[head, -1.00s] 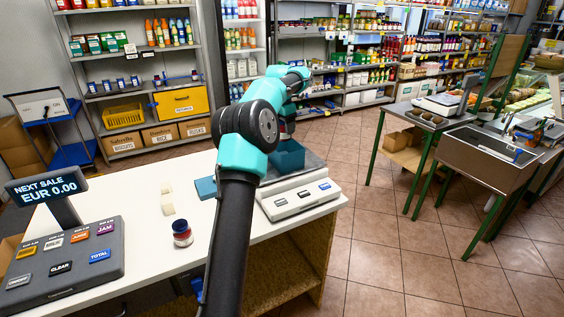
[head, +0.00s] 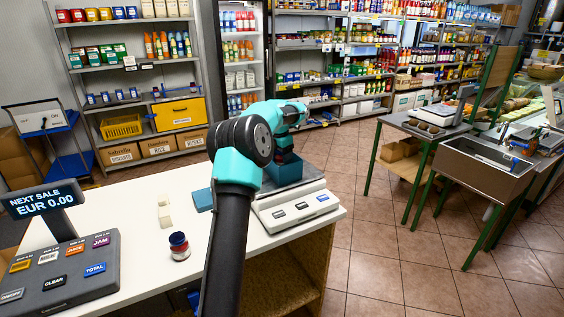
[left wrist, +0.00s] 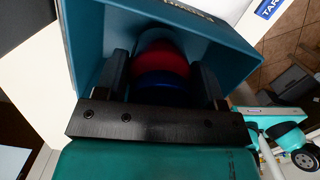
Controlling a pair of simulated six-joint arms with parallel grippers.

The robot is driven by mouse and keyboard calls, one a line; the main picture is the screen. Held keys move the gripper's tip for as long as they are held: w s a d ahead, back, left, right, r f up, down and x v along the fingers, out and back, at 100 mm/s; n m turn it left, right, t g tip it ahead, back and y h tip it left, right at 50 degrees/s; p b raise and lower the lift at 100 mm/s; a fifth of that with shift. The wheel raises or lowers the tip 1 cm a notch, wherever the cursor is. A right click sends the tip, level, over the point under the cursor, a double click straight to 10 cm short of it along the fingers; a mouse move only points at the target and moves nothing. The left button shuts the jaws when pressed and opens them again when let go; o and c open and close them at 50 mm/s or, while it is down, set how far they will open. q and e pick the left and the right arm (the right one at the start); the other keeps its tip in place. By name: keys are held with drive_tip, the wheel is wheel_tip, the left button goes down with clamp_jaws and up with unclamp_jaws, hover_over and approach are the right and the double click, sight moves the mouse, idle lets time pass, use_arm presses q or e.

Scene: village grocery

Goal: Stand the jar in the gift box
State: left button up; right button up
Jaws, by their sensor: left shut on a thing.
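The gift box (head: 286,174) is a teal open box on the scale. It also shows in the left wrist view, where its wall (left wrist: 88,38) surrounds the fingers. My left gripper (head: 284,154) points down into the box. In the left wrist view, its two dark fingers (left wrist: 163,78) are shut on a jar with a red body (left wrist: 160,58) and a blue part (left wrist: 160,82) nearer the palm. The jar is between the box walls; whether its base touches the box floor is hidden. My right gripper is not in view.
The white scale (head: 298,208) stands at the counter's right end. A flat teal piece (head: 202,200) lies left of it. Another red jar with a dark lid (head: 179,246) and a cream block (head: 164,214) stand on the white counter (head: 140,222). The till (head: 62,270) is at the left.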

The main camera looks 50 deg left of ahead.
use_arm(q)
drive_tip(key=shift+f, duration=1.2)
drive_tip(key=shift+f, duration=0.1)
drive_tip(key=o, duration=1.1)
drive_tip(key=shift+o, duration=0.2)
drive_tip(key=r, duration=0.4)
drive_tip(key=s+r, duration=0.1)
drive_tip(key=r, duration=0.7)
drive_tip(key=shift+s+a, duration=0.1)
drive_tip(key=shift+s, duration=0.1)
